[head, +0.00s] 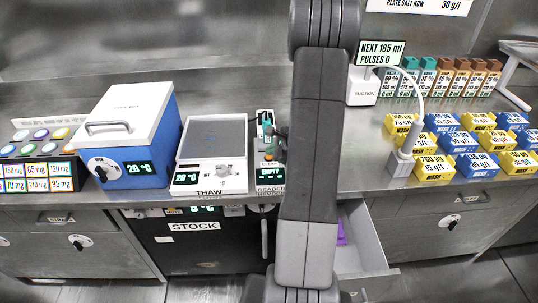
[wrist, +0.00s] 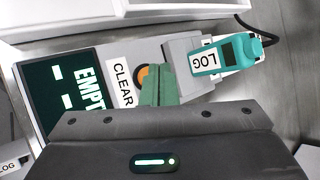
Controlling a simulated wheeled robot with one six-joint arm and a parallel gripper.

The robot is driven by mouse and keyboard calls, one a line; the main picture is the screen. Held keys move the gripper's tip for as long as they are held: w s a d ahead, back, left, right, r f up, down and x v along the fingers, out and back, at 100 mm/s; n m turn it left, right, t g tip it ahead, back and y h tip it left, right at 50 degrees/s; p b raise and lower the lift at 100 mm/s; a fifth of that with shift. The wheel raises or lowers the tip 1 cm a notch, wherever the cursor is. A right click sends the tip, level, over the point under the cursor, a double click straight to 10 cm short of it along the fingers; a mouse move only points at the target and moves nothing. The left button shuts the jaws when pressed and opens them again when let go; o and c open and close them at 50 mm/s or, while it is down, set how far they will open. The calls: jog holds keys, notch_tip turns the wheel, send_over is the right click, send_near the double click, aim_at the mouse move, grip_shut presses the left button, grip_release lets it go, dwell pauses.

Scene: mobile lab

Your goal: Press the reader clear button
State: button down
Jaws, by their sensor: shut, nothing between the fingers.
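The reader (head: 270,188) stands on the steel counter left of my arm, its display reading EMPTY. In the wrist view the reader display (wrist: 62,88) shows at left, with a white CLEAR label (wrist: 121,84) beside it. The clear button (wrist: 143,75) is a round orange button just right of that label, partly hidden by my fingertips. My gripper (wrist: 162,82) is shut and empty, its green fingers overlapping the button's right side. I cannot tell whether they touch it. In the head view my arm hides most of the gripper.
A teal device labelled LOG (wrist: 218,54) sits right of the button, close to my fingers; its cable runs off behind. The thaw unit (head: 212,155) stands left of the reader. An open drawer (head: 362,240) juts out below the counter, right of my arm.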

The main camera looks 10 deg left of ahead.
jog(key=shift+r, duration=0.35)
jog(key=shift+r+p, duration=1.9)
jog(key=shift+r, duration=0.65)
